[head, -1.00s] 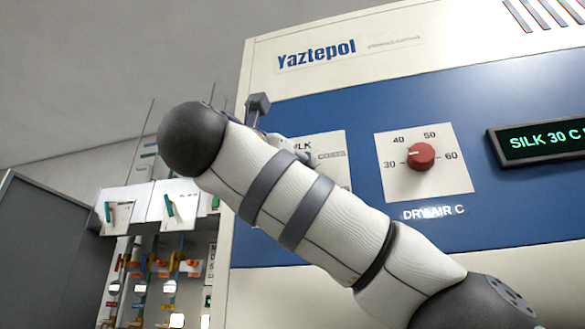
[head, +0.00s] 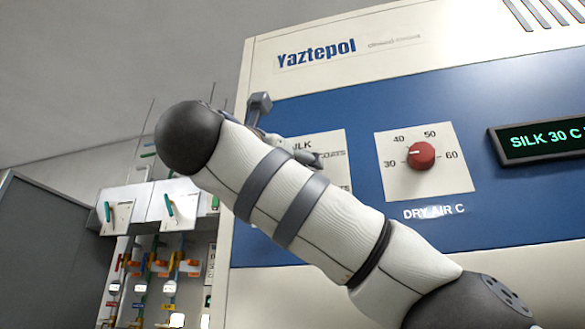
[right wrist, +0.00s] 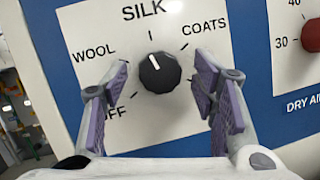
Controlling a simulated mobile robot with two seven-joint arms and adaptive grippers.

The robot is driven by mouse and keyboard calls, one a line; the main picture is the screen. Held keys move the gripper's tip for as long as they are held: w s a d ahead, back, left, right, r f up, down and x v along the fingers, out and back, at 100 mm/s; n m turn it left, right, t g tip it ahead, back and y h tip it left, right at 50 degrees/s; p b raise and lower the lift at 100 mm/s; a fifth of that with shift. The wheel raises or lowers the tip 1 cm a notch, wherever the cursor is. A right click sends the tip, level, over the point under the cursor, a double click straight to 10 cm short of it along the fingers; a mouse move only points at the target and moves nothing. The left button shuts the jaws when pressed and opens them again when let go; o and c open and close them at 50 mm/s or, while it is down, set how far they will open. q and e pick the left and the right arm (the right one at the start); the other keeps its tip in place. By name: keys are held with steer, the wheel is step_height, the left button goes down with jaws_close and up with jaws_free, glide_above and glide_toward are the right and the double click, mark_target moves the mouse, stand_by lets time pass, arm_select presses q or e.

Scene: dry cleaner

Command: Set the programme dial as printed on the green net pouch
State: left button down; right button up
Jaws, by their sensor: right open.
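The programme dial is a black round knob (right wrist: 159,73) with a white pointer line, seen in the right wrist view. Its pointer stands up and slightly left, about at the SILK mark; WOOL, COATS and a partly hidden OFF are printed around it. My right gripper (right wrist: 160,62) is open, its purple-padded fingers on either side of the knob with gaps visible. In the head view my right arm covers the knob and much of its white plate (head: 335,147). A green display (head: 545,138) reads "SILK 30 C". The green net pouch and my left gripper are not in view.
A red dial (head: 421,155) marked DRY AIR C, with its pointer toward the left between 30 and 40, sits right of the programme plate. It also shows at the right wrist view's edge (right wrist: 312,37). Pipes and white boxes (head: 175,202) stand left of the machine.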

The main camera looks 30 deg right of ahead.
steer(key=v, duration=0.7)
steer(key=shift+a, duration=0.2)
steer(key=shift+f, duration=0.15)
